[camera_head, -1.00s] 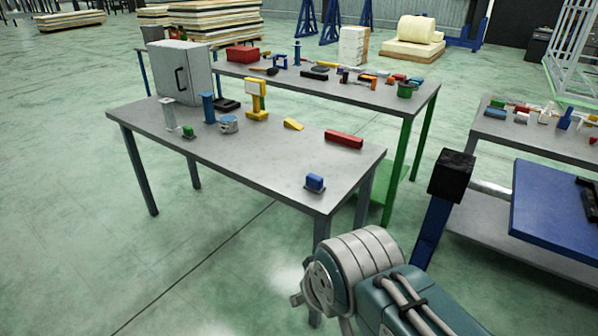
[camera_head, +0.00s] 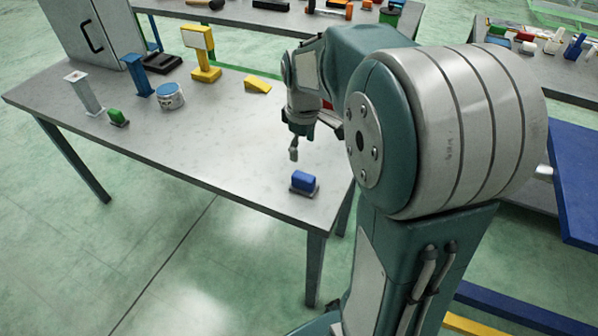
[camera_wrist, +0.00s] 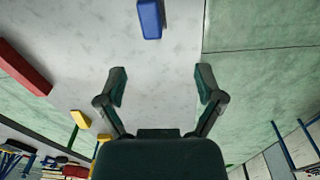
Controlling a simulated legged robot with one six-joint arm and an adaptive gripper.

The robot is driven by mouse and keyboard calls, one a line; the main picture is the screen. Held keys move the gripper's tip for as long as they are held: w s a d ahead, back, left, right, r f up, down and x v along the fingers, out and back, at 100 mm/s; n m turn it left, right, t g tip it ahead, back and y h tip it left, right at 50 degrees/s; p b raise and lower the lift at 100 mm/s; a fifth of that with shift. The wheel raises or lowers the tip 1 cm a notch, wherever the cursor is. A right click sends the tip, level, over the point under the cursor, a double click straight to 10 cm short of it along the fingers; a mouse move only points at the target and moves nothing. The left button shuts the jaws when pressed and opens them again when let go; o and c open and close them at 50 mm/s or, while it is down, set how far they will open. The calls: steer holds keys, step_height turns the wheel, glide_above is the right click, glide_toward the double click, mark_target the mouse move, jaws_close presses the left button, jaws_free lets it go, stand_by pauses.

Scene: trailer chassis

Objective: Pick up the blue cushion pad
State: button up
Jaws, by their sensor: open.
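The blue cushion pad (camera_head: 303,181) is a small blue block with a dark base, lying near the front right corner of the grey table (camera_head: 215,150). In the wrist view the blue pad (camera_wrist: 150,18) shows at the top, beyond the fingertips and a little left of the line midway between them. My gripper (camera_head: 294,150) is above the table, behind and slightly left of the pad in the head view. In the wrist view my gripper (camera_wrist: 161,75) has its two fingers spread wide with nothing between them. It does not touch the pad.
A red block (camera_wrist: 22,68) lies left in the wrist view. The table around the pad is clear.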

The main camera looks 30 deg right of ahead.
step_height(320, 180, down, 2)
steer(key=w, duration=0.2)
steer(key=n, duration=0.1)
glide_above(304, 176)
steer(key=shift+g, duration=0.3)
steer(key=f, duration=0.5)
steer(key=shift+w+f, duration=0.2)
steer(key=shift+d+f, duration=0.1)
steer(key=shift+f, duration=0.2)
steer(key=f, duration=0.5)
steer(key=shift+s+a, duration=0.15)
steer(key=shift+a, duration=0.15)
steer(key=shift+d, duration=0.1)
steer(key=shift+c, duration=0.3)
steer(key=shift+d, duration=0.1)
steer(key=c, duration=0.5)
jaws_close()
